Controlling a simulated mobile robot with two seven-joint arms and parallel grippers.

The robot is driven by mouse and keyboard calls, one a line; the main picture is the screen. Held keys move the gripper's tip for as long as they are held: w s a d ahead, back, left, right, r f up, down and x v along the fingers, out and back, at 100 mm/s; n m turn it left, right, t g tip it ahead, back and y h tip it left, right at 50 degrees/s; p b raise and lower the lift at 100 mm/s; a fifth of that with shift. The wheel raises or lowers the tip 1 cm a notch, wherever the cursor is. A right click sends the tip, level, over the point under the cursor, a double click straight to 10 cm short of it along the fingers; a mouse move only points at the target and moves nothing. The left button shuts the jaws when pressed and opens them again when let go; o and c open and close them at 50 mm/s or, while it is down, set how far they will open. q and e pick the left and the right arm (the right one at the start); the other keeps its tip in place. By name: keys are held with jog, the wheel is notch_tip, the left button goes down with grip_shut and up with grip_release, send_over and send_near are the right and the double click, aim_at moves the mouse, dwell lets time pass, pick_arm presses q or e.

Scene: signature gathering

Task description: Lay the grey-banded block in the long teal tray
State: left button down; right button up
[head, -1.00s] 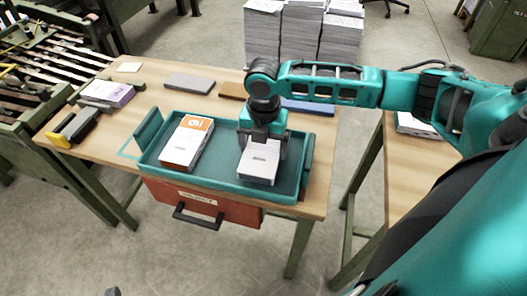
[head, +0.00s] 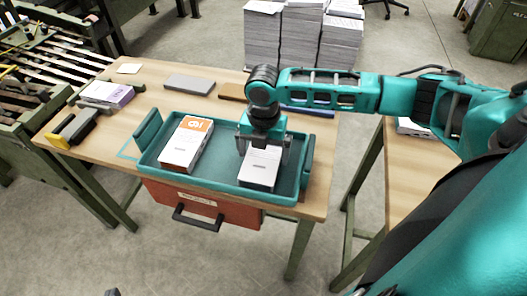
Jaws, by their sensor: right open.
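The white block with a small grey band (head: 260,166) lies flat in the right part of the long teal tray (head: 222,183). My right gripper (head: 264,150) is open just above the block's far end, with its fingers to either side of it. The gripper covers that end, so I cannot tell whether a finger touches the block. A white block with an orange band (head: 187,146) lies in the left part of the same tray. A small dark tip at the bottom edge may be my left gripper (head: 112,292); its jaws are not visible.
On the wooden table (head: 150,85) lie a purple-banded block (head: 108,93), a grey slab (head: 190,84), a yellow-and-black tool (head: 73,128) and a dark blue bar (head: 308,111) behind the tray. A red drawer (head: 240,214) hangs below. Paper stacks (head: 290,35) stand behind.

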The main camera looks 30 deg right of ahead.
aim_at(264, 156)
pick_arm(q)
jog(key=shift+s+a+r+y+p, duration=0.35)
jog(key=shift+a+p, duration=0.35)
jog(key=shift+p, duration=0.35)
pick_arm(e)
notch_tip(264, 156, up, 11)
pick_arm(q)
jog(key=shift+d, duration=0.15)
pick_arm(e)
jog(key=shift+r, duration=0.1)
pick_arm(q)
jog(key=shift+s, duration=0.15)
pick_arm(e)
jog(key=shift+s, duration=0.1)
